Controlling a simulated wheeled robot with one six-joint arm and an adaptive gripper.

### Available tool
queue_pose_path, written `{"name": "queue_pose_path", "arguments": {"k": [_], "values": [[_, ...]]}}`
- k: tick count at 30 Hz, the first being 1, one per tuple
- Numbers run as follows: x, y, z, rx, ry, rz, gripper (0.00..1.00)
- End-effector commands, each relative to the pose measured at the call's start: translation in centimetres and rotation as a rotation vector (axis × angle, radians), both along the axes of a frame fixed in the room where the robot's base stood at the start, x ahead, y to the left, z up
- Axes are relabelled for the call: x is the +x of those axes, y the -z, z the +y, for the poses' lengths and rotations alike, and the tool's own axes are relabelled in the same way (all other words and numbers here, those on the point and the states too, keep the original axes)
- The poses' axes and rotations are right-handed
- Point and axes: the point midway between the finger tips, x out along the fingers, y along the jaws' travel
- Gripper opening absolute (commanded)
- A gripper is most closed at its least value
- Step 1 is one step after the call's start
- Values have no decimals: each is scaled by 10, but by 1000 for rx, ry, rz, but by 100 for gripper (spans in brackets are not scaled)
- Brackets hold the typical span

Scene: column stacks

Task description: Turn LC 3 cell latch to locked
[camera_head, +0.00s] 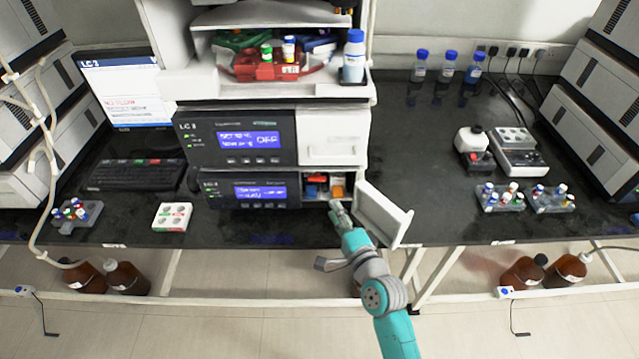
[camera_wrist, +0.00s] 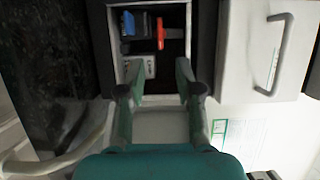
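The LC 3 stack's lower module (camera_head: 245,190) has its right compartment (camera_head: 322,176) open, with the white door (camera_head: 383,214) swung out to the right. Inside, a red lever-like part (camera_wrist: 160,33) stands toward the back; it looks like the latch, but its locked or unlocked position cannot be read. A red part and an orange part (camera_head: 337,191) show there in the head view. My gripper (camera_head: 338,207) is at the compartment mouth. In the wrist view its fingers (camera_wrist: 156,75) are apart and empty, in front of the red part and not touching it.
The open door (camera_wrist: 265,50) stands close right of my gripper in the wrist view. A blue part (camera_wrist: 128,24) and a pale block (camera_wrist: 150,66) sit in the compartment.

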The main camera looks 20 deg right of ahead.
Motion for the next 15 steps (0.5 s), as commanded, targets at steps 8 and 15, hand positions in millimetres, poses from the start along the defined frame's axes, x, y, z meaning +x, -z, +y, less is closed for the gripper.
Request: {"name": "queue_pose_path", "arguments": {"k": [8, 15], "values": [[35, -1, 3, -3, -1, -2, 34], [75, -1, 6, -3, 1, -3, 34]]}}
